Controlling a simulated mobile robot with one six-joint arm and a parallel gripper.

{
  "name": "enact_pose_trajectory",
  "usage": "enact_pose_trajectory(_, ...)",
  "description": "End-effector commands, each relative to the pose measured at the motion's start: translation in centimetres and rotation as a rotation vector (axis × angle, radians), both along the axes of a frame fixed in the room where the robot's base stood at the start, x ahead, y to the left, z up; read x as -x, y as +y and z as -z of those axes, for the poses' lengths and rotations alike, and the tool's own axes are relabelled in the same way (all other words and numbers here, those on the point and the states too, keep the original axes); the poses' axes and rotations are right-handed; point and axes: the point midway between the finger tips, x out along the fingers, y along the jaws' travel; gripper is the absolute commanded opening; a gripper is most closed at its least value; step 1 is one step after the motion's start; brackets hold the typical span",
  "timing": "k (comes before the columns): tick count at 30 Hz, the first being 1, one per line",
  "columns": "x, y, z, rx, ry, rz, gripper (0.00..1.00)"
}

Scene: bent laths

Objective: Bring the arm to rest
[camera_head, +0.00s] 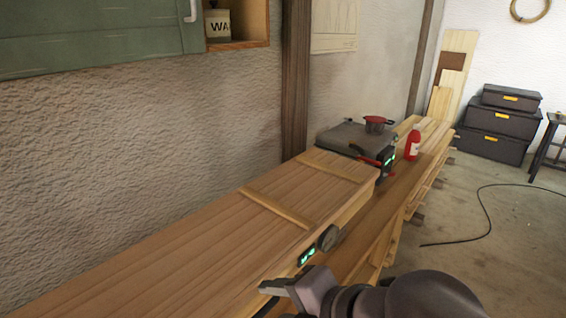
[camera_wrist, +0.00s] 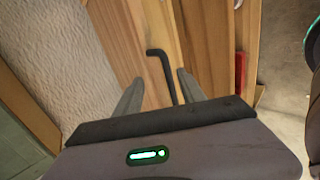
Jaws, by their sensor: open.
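My gripper (camera_head: 276,289) is at the bottom of the head view, in front of the long wooden box (camera_head: 190,255). In the wrist view my gripper (camera_wrist: 160,79) has its two grey fingers spread apart, with nothing seen clamped between them. A dark bent rod (camera_wrist: 161,58) shows beyond and between the fingers. Whether it touches either finger I cannot tell. My arm reaches in from the lower right of the head view.
The box carries two cross battens, a round dial (camera_head: 328,238) and a green-lit display (camera_head: 307,255). A grey machine (camera_head: 350,136) and a red bottle (camera_head: 413,147) stand farther along the bench.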

Motion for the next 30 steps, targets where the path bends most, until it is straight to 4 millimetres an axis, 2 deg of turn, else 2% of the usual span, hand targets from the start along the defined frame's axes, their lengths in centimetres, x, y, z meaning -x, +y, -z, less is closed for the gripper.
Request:
enact_pose_trajectory(2,-2.6,-1.1,-2.4,-0.101,-0.050,0.176,0.47)
enact_pose_trajectory(4,-5.9,-4.6,-6.1,-0.284,-0.099,0.496,0.47)
enact_pose_trajectory(5,-6.9,-7.2,-7.5,-0.387,-0.104,0.676,0.47)
enact_pose_trajectory(6,-7.3,-11.3,-8.5,-0.541,-0.081,0.941,0.47)
enact_pose_trajectory(7,-6.7,-14.1,-8.4,-0.655,-0.035,1.137,0.47)
enact_pose_trajectory(8,-5.5,-16.2,-7.5,-0.761,0.033,1.317,0.47)
enact_pose_trajectory(9,-3.4,-17.9,-5.7,-0.891,0.157,1.534,0.47)
enact_pose_trajectory(11,0.2,-17.8,-2.7,-1.049,0.389,1.790,0.47)
enact_pose_trajectory(12,2.4,-16.5,-1.2,-1.126,0.555,1.912,0.47)
enact_pose_trajectory(15,5.9,-12.7,0.5,-1.223,0.871,2.058,0.47)
enact_pose_trajectory(16,6.5,-11.9,0.7,-1.237,0.932,2.078,0.47)
enact_pose_trajectory(18,7.3,-10.7,0.8,-1.252,1.020,2.102,0.47)
enact_pose_trajectory(20,7.5,-10.3,0.8,-1.255,1.046,2.108,0.47)
enact_pose_trajectory(30,7.5,-10.3,0.9,-1.255,1.044,2.108,0.47)
